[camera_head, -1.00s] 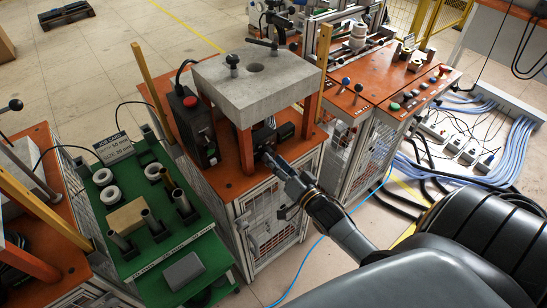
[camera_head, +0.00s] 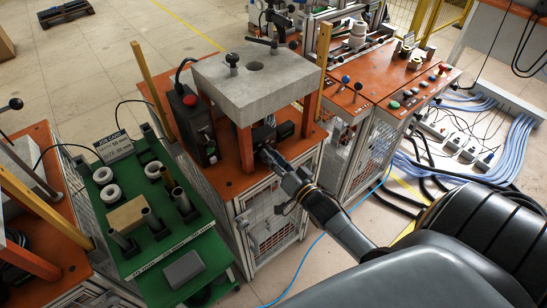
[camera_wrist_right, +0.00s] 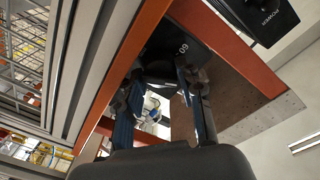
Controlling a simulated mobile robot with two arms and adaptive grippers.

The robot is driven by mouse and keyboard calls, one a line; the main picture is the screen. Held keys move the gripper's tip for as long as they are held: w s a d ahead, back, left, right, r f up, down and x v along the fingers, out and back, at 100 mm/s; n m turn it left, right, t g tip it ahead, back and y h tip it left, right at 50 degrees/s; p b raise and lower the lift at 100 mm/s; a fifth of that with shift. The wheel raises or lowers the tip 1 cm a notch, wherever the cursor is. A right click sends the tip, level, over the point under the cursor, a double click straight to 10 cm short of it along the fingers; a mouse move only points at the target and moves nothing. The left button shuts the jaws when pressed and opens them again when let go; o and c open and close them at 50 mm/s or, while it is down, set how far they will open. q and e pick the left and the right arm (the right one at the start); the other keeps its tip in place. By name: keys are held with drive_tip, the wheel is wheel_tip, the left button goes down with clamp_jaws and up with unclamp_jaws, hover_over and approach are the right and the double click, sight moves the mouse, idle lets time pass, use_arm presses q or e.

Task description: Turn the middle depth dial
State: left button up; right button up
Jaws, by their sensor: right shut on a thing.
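In the right wrist view a black unit marked "60" (camera_wrist_right: 183,48) sits under the orange frame. A dark rounded part, apparently the depth dial (camera_wrist_right: 158,69), lies between my right fingertips. My right gripper (camera_wrist_right: 162,80) is shut on it, one finger on each side. In the head view my right gripper (camera_head: 264,150) reaches under the grey block (camera_head: 262,88) to a black unit on the orange bench. The dial's face and setting are hidden there by the gripper. My left gripper is not in view.
Orange posts (camera_head: 246,150) carry the grey block around my gripper's space. A black control box with a red button (camera_head: 190,101) stands to the left. A green cart (camera_head: 150,252) with rings and tubes is further left. A second orange bench (camera_head: 385,85) stands right.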

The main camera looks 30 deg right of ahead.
drive_tip(key=n, duration=0.4)
drive_tip(key=shift+n, duration=2.2)
drive_tip(key=o, duration=0.9)
drive_tip(key=shift+a, duration=0.1)
drive_tip(key=shift+c, duration=0.2)
drive_tip(key=s, duration=1.2)
drive_tip(key=shift+d+f, duration=0.25)
